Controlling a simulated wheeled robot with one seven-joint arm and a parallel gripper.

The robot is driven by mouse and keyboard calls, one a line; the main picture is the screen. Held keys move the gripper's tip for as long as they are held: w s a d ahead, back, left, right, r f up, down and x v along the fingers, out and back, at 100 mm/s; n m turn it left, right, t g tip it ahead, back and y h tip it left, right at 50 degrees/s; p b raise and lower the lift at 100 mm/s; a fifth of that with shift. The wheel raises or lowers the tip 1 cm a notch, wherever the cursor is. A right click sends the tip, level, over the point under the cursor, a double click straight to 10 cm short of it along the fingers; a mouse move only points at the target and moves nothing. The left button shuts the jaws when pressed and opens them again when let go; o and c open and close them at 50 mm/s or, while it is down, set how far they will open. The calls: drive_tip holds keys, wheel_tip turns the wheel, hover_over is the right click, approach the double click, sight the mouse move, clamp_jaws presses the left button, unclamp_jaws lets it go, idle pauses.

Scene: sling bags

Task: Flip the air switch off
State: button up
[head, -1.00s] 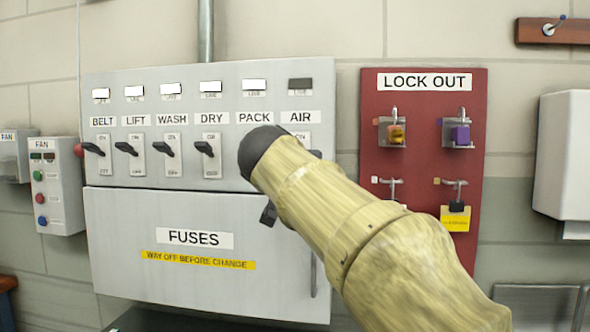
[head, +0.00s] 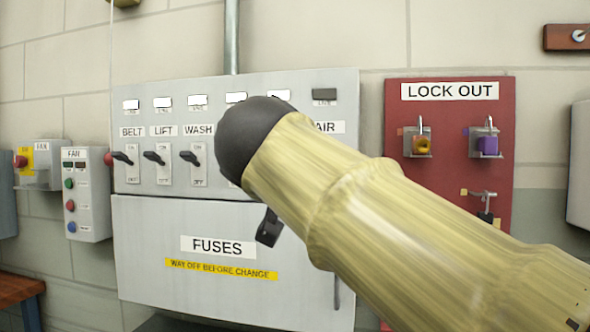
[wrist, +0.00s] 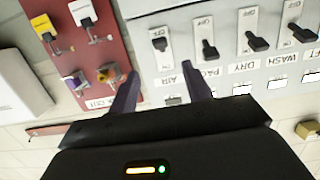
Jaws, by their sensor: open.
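The air switch (wrist: 160,43) is a black lever on a white plate in the wrist view, which shows the panel upside down. Its lever sits near the plate's OFF end. The AIR lamp (head: 325,94) is dark, while the other panel lamps are lit. My arm hides the air switch in the head view, where the AIR label (head: 329,127) is partly visible. My gripper (wrist: 160,72) is open and empty, its fingers spread on either side of the air switch column in the picture. I see no contact with the lever.
The pack switch (wrist: 209,49) and dry switch (wrist: 257,42) are beside the air switch. The red LOCK OUT board (head: 449,150) with hanging locks is right of the panel (head: 150,275). Fan boxes (head: 88,200) are at left.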

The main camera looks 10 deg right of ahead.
drive_tip(key=v, duration=0.5)
drive_tip(key=w+d+f+n+g+y, duration=0.1)
drive_tip(key=w+f+n+g+y, duration=0.15)
drive_tip(key=f, duration=1.25)
drive_tip(key=w+f+n+g+y, duration=0.1)
drive_tip(key=w+f+n+g, duration=0.25)
drive_tip(key=f, duration=1.15)
drive_tip(key=s+d+f+g+y, duration=0.15)
drive_tip(key=s+f, duration=0.25)
drive_tip(key=f, duration=0.5)
drive_tip(key=s+d+f+m+g, duration=0.1)
drive_tip(key=s+d+f+g, duration=0.25)
drive_tip(key=f, duration=0.45)
drive_tip(key=s+d+f+g+y, duration=0.1)
drive_tip(key=s+f, duration=0.4)
drive_tip(key=f, duration=0.4)
drive_tip(key=w+p+v, duration=0.2)
drive_tip(key=p+v, duration=1)
drive_tip(key=p, duration=0.1)
drive_tip(key=w+r+p+v, duration=0.1)
drive_tip(key=w+p+v, duration=0.2)
drive_tip(key=p+v, duration=0.9)
drive_tip(key=shift+w+d+r+p, duration=0.15)
drive_tip(key=shift+w+r+p, duration=0.1)
drive_tip(key=shift+r+p, duration=0.3)
